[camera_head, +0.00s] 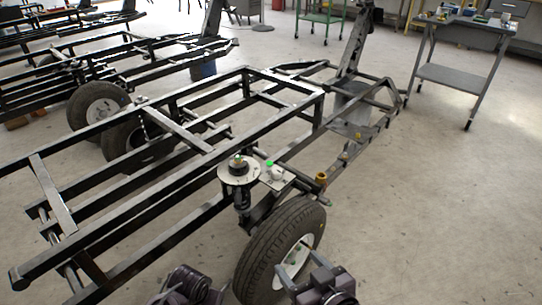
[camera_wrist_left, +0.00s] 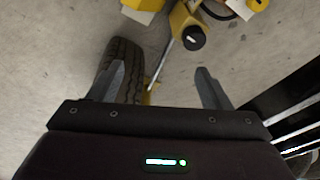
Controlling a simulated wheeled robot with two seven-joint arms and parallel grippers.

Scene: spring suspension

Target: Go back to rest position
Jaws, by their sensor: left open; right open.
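My right gripper (camera_head: 301,267) is at the bottom of the head view, in front of the wheel. Its two grey fingers are spread with nothing between them. Part of my left arm (camera_head: 188,284) shows at the bottom edge, left of the wheel; its fingers do not show there. In the left wrist view my left gripper (camera_wrist_left: 163,85) is open and empty above the floor, with a tyre (camera_wrist_left: 121,66) behind its left finger. The spring suspension (camera_head: 239,172), with a round metal plate on top, stands upright at the frame's side, apart from both grippers.
The black tube frame (camera_head: 190,137) fills the left and middle, with the wheel (camera_head: 281,243) at its near side. A grey cart (camera_head: 455,77) stands at back right. Yellow parts (camera_wrist_left: 187,27) lie beyond my left gripper. The floor at right is clear.

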